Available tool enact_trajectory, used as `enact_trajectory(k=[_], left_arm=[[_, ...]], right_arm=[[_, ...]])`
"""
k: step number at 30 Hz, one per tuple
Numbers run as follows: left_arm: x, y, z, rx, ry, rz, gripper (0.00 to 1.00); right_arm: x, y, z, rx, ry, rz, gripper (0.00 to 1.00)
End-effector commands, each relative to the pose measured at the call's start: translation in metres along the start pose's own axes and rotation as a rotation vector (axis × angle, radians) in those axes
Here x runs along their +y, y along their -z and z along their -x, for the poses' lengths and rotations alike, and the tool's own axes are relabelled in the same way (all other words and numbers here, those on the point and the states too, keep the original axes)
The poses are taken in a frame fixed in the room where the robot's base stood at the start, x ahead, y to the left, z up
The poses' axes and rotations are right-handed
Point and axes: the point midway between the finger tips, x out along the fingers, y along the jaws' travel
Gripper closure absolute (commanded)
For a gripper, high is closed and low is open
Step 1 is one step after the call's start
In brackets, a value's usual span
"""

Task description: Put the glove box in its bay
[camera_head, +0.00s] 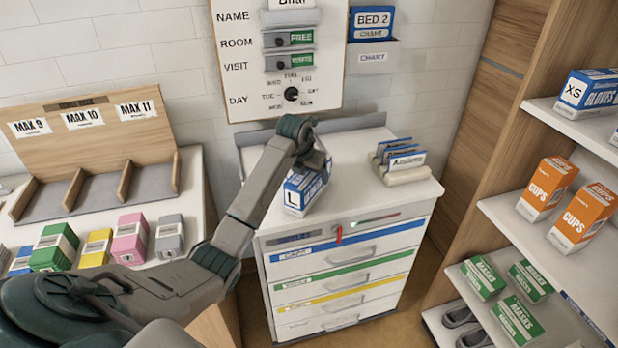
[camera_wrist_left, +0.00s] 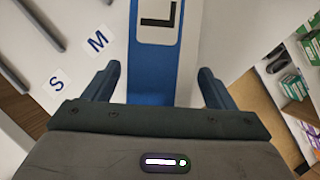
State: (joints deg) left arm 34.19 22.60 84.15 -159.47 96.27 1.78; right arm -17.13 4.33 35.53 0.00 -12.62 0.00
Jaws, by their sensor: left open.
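The glove box (camera_head: 300,196) is blue and white with a black L. It sits on the white top of the drawer cabinet (camera_head: 345,170), partly hidden by my left gripper. My left gripper (camera_head: 312,168) is open just over it. In the left wrist view the box (camera_wrist_left: 160,60) lies between the two spread fingers (camera_wrist_left: 160,85), with a small gap on the left and the right finger close to its edge. White labels S (camera_wrist_left: 57,80) and M (camera_wrist_left: 97,41) and dark dividers (camera_wrist_left: 42,25) show on a pale surface at left. No bay marked L shows.
A chart holder (camera_head: 405,170) stands on the cabinet's right side. At left, a wooden rack (camera_head: 95,150) has bays MAX 9 to MAX 11, with several small boxes (camera_head: 130,240) before it. At right, shelves (camera_head: 490,210) hold an XS glove box (camera_head: 590,95), cups and masks.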

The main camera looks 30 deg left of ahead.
Motion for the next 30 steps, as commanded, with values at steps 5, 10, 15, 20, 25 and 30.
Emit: enact_trajectory(k=[5, 10, 15, 20, 25, 30], left_arm=[[0.001, 0.001, -0.015, 0.001, -0.001, 0.0, 0.22], [0.001, 0.001, -0.016, 0.0, -0.001, 0.0, 0.22], [0.001, 0.001, -0.016, 0.0, -0.001, 0.0, 0.47], [0.001, 0.001, -0.015, 0.0, -0.001, 0.0, 0.79], [0.001, 0.0, -0.014, -0.002, -0.001, -0.001, 0.88], [0.001, -0.001, -0.013, -0.003, -0.001, -0.001, 0.88]], right_arm=[[0.001, 0.0, 0.006, -0.001, -0.001, 0.0, 1.0], [0.003, 0.0, 0.005, -0.001, -0.003, 0.001, 1.0], [0.005, 0.0, 0.005, -0.001, -0.005, 0.002, 1.0], [0.006, 0.0, 0.005, -0.001, -0.006, 0.003, 1.0], [0.006, -0.001, 0.005, -0.001, -0.006, 0.003, 1.0], [0.006, -0.001, 0.003, -0.001, -0.006, 0.003, 1.0]])
